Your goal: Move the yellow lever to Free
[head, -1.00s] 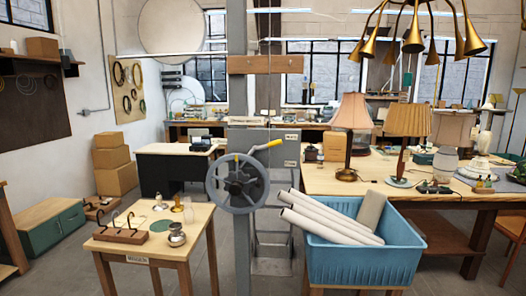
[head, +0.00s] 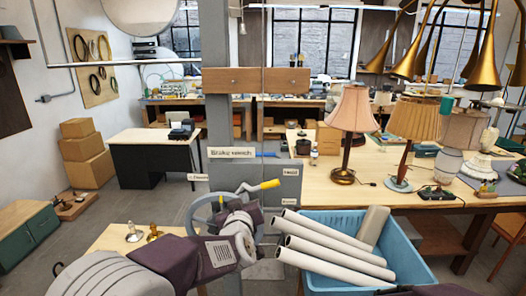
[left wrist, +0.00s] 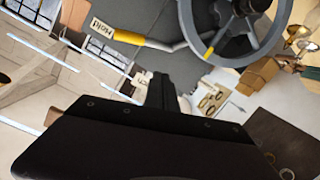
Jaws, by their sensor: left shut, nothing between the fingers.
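The yellow lever (head: 262,186) is on the grey winch post (head: 221,110), above the handwheel (head: 197,214). Its yellow grip tilts up to the right. In the left wrist view the lever (left wrist: 130,38) has its yellow end beside a label (left wrist: 97,25) that reads "Hold". Two small labels (head: 289,172) sit on the plate right of the lever, too small to read surely. My left gripper (head: 254,207) is just below the lever, in front of the wheel, with its tips partly hidden. In the left wrist view its fingers (left wrist: 163,84) are shut and empty, apart from the lever.
A blue crate (head: 313,283) with several white rolled tubes stands close on the right. A lamp table (head: 420,208) is behind it. Brass lamp arms (head: 480,50) hang at upper right. A small table (head: 113,236) is at lower left.

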